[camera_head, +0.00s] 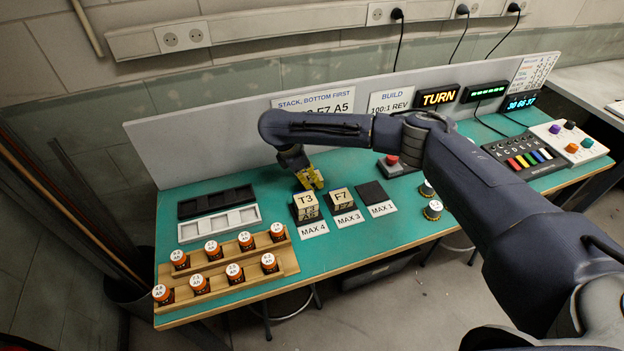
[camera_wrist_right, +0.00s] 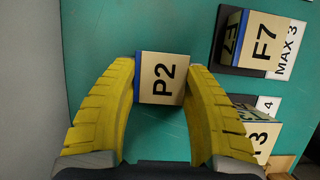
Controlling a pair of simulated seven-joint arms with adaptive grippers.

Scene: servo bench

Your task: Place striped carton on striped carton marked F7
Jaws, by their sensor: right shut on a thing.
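My right gripper (camera_head: 310,178) is shut on a carton marked P2 (camera_wrist_right: 162,79), which has a cream top and a blue edge. In the wrist view the yellow fingers (camera_wrist_right: 162,68) grip its two sides. In the head view they mostly hide it; I cannot tell whether it touches the bench. The carton marked F7 (camera_head: 341,196) stands on the dark pad labelled MAX 3, apart from the gripper and in front of it. It also shows at the upper right of the wrist view (camera_wrist_right: 262,42). My left gripper is not in view.
A carton marked T3 (camera_head: 306,201) tops the pile on the MAX 4 pad, left of F7. The MAX 1 pad (camera_head: 371,192) is empty. A red button box (camera_head: 392,165) stands behind it. Trays (camera_head: 219,222) and a wooden jar rack (camera_head: 228,278) lie left.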

